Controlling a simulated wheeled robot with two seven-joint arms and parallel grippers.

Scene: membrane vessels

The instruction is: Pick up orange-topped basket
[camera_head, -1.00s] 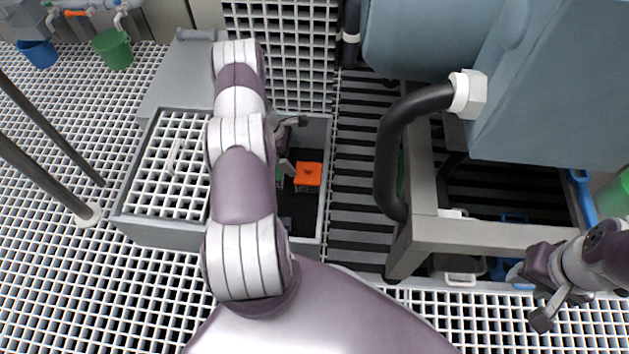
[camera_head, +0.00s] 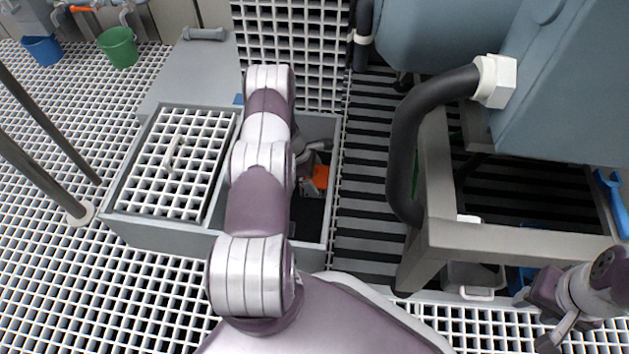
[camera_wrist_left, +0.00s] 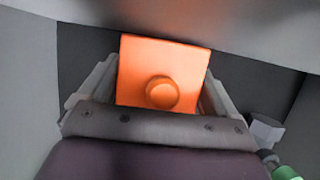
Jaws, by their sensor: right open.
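The orange-topped basket (camera_head: 320,177) is inside the open right part of the grey bin, partly hidden by my left gripper in the head view. In the left wrist view its square orange top with a round knob (camera_wrist_left: 165,75) lies between my left gripper's two fingers (camera_wrist_left: 160,95). The fingers are apart, one along each side of the top; whether they press on it I cannot tell. My left gripper (camera_head: 312,172) reaches down into the bin. My right gripper (camera_head: 540,318) is open and empty at the lower right, far from the basket.
The grey bin (camera_head: 160,234) has walls close around the basket. A white grating (camera_head: 180,165) with a handle covers its left part. A grey frame (camera_head: 520,237) with a black hose (camera_head: 404,140) stands to the right. Blue and green buckets (camera_head: 120,48) stand at the back left.

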